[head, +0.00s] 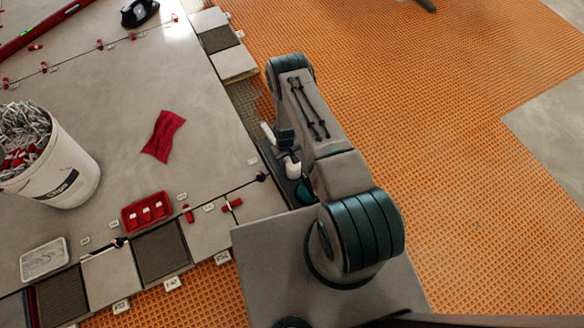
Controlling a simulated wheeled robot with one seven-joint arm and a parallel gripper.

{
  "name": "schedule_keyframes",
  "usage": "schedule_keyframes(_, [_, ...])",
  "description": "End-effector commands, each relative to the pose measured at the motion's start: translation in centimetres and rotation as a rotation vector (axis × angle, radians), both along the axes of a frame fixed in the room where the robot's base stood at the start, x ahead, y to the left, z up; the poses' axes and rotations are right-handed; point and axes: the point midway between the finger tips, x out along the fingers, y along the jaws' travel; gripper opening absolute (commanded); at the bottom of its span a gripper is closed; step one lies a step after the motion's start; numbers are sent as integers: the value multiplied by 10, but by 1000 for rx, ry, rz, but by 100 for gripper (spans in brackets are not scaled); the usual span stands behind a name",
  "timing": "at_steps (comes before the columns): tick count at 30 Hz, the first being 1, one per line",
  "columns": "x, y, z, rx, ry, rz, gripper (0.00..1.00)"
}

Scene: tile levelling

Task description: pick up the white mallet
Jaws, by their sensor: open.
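In the head view, a white, rounded piece that looks like the head of the white mallet (292,168) lies in a dark, low tray (268,156) beside my arm. A pale rod sticks out above it to the upper left and may be its handle. My arm covers the tray's right side. A dark part that seems to be my gripper (285,138) shows at the arm's left edge, just above the white piece. Its fingertips are mostly hidden; the jaws are open. I cannot tell whether it touches the mallet.
A white bucket (70,185) full of clips stands at the left. A red cloth (163,136), a red box (147,212) and a clear-topped box (44,260) lie on the grey tiles. Orange matting (460,130) at the right is mostly clear.

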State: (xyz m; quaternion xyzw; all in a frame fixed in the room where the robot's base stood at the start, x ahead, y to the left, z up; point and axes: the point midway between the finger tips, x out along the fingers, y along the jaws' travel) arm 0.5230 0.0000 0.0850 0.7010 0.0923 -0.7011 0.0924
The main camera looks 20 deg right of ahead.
Motion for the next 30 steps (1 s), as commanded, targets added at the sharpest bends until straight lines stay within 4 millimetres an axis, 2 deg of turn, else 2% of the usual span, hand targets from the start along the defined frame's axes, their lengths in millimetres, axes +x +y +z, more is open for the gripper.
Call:
schedule_keyframes(1, [0, 0, -5, 0, 1, 0, 47])
schedule_keyframes(7, [0, 0, -4, 0, 0, 0, 47])
schedule_keyframes(8, [0, 0, -4, 0, 0, 0, 42])
schedule_keyframes(12, [0, 0, -4, 0, 0, 0, 3])
schedule_keyframes(13, [0, 0, -4, 0, 0, 0, 0])
schedule_keyframes(23, [1, 0, 2, 0, -1, 0, 0])
schedule_keyframes(26, [2, 0, 17, 1, -3, 0, 0])
schedule_keyframes(30, [2, 0, 46, 1, -2, 0, 0])
